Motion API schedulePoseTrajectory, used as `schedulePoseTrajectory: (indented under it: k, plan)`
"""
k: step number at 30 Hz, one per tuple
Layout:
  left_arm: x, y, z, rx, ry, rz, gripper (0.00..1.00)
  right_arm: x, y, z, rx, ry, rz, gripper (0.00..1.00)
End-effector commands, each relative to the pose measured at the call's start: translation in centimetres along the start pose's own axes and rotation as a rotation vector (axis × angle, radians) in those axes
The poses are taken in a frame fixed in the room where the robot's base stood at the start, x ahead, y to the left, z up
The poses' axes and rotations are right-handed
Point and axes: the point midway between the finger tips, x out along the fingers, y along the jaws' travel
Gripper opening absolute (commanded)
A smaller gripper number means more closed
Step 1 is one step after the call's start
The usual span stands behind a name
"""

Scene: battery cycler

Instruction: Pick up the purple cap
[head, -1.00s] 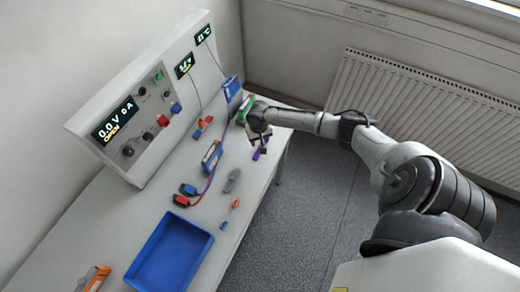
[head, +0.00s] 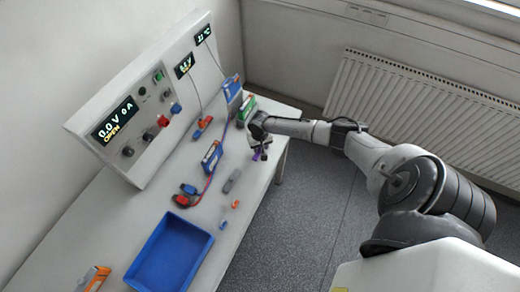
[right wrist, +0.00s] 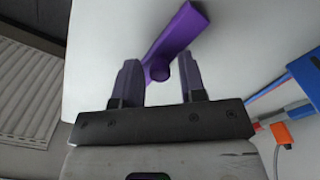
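The purple cap (right wrist: 178,38) shows in the right wrist view as a flat bar with a round knob, over the white table. In the head view it is a small purple patch (head: 256,156) near the table's right edge, mostly hidden by my right gripper. My right gripper (head: 259,154) is above the cap. In the right wrist view its two fingers (right wrist: 160,72) are apart, with the knob between their tips and gaps visible on both sides. My left gripper is not in view.
A blue tray (head: 206,243) lies at the table's front. Blue battery holders, a green block (head: 246,108), a grey piece (head: 232,180) and small orange pieces are nearby. The cycler panel (head: 150,100) stands along the left. A radiator (head: 420,110) is beyond the table.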

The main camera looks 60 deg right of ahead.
Motion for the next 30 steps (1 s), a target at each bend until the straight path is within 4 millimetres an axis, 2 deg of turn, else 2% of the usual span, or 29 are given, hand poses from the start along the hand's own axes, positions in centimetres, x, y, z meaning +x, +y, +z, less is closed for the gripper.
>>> schedulePoseTrajectory:
  k: [1, 12, 23, 26, 30]
  plan:
    - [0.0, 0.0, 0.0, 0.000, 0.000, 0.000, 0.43, 0.0, 0.0, 0.0, 0.000, 0.000, 0.000, 0.33]
    - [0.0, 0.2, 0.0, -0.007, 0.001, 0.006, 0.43, 0.0, 0.0, 0.0, 0.000, 0.000, 0.000, 0.00]
    - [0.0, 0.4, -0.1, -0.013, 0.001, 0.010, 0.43, -0.4, 0.1, 0.0, 0.001, 0.000, 0.001, 0.00]
    - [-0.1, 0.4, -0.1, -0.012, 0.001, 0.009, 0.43, -1.2, 0.1, -0.1, 0.000, 0.001, 0.000, 0.00]
    - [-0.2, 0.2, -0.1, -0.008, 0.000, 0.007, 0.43, -3.3, 0.1, -0.1, -0.001, 0.002, 0.000, 0.00]
